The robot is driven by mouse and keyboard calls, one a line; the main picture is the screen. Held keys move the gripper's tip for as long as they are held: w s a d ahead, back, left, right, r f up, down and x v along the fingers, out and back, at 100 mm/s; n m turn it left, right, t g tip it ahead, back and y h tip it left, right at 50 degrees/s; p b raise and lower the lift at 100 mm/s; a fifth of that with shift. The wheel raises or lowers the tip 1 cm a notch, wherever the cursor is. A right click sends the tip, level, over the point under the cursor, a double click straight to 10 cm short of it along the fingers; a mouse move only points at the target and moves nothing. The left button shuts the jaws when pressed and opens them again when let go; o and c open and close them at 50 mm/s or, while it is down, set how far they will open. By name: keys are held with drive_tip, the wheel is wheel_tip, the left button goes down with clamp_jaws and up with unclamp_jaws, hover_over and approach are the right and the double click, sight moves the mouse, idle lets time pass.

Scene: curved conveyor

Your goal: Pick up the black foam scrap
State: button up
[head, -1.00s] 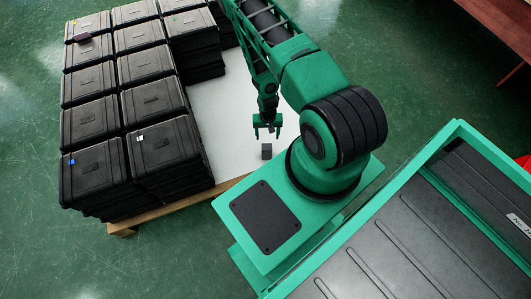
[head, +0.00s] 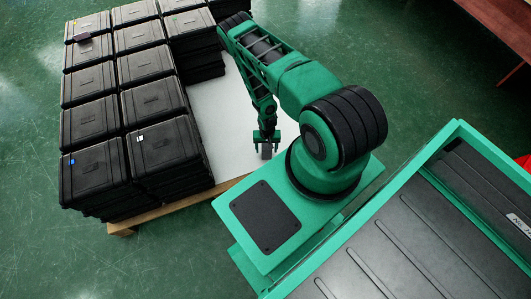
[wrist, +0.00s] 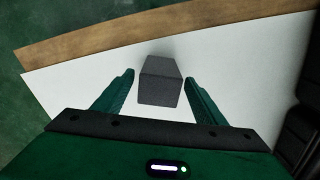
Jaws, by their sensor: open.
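The black foam scrap (wrist: 160,82) is a small dark grey block on the white sheet of the pallet. In the head view the scrap (head: 266,153) sits near the pallet's front edge, partly hidden by my gripper (head: 266,137). In the wrist view my gripper (wrist: 158,80) is open, with one green finger on each side of the scrap. A gap shows between each finger and the block. Whether the fingertips are down at the height of the block I cannot tell.
Stacks of black cases (head: 155,95) fill the left and back of the pallet. The white sheet (head: 212,100) is bare around the scrap. The pallet's wooden edge (wrist: 170,28) runs close by. A green-framed conveyor (head: 400,240) stands at the lower right.

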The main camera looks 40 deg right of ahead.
drive_tip(key=shift+f, duration=1.15)
drive_tip(key=c, duration=1.1)
drive_tip(key=shift+r, duration=0.1)
